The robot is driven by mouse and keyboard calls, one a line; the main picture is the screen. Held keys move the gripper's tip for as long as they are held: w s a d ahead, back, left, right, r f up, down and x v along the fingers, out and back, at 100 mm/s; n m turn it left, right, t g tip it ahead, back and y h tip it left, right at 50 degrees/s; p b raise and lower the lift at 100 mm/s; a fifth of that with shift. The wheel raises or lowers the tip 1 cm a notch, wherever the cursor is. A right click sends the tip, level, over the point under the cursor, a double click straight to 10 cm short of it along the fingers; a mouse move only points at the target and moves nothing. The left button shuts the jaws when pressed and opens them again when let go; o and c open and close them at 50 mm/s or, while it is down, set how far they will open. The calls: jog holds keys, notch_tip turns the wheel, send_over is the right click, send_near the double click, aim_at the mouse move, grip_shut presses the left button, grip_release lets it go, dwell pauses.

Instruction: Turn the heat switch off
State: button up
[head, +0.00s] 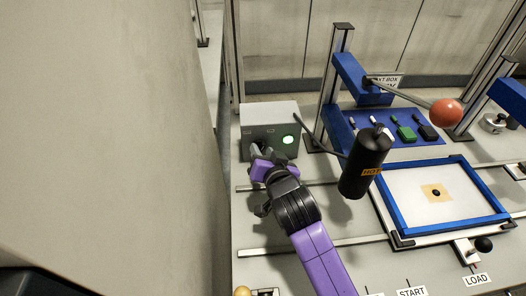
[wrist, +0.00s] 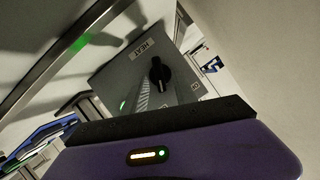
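The heat switch is a black rotary knob (wrist: 160,75) on a grey box face under a HEAT label (wrist: 143,47). In the wrist view its pointer end is toward the top, slightly tilted in the picture. The grey control box (head: 262,115) stands at the back left in the head view, with a lit green lamp (head: 288,140) on its front. My gripper (head: 256,149) is close in front of the box and hides the knob there. In the wrist view my gripper (wrist: 166,94) appears open, its fingers to either side of the knob's lower end; contact cannot be told.
A black HOT cylinder (head: 364,165) on a rod stands right of my arm. A plain wall (head: 100,140) fills the left.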

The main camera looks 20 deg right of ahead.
grip_shut()
jog(key=shift+a, duration=0.1)
dwell(0.3)
jog(key=shift+w+a+r+n+g+h+p, duration=0.15)
jog(key=shift+n+g+h+p, duration=0.15)
jog(key=shift+n+h+p, duration=0.55)
jog(key=n, duration=0.1)
jog(key=n+h, duration=0.1)
jog(key=n, duration=0.1)
jog(key=shift+a+g, duration=0.25)
jog(key=shift+g, duration=0.05)
jog(key=n, duration=0.1)
jog(key=h, duration=0.1)
jog(key=n+h+b, duration=0.1)
jog(key=shift+w+a+f+n, duration=0.1)
jog(key=shift+a+f+n, duration=0.15)
jog(key=shift+n, duration=0.1)
jog(key=shift+a+f+n+h+b, duration=0.1)
jog(key=shift+n+h+b, duration=0.4)
jog(key=shift+n+h, duration=0.45)
jog(key=shift+n, duration=0.25)
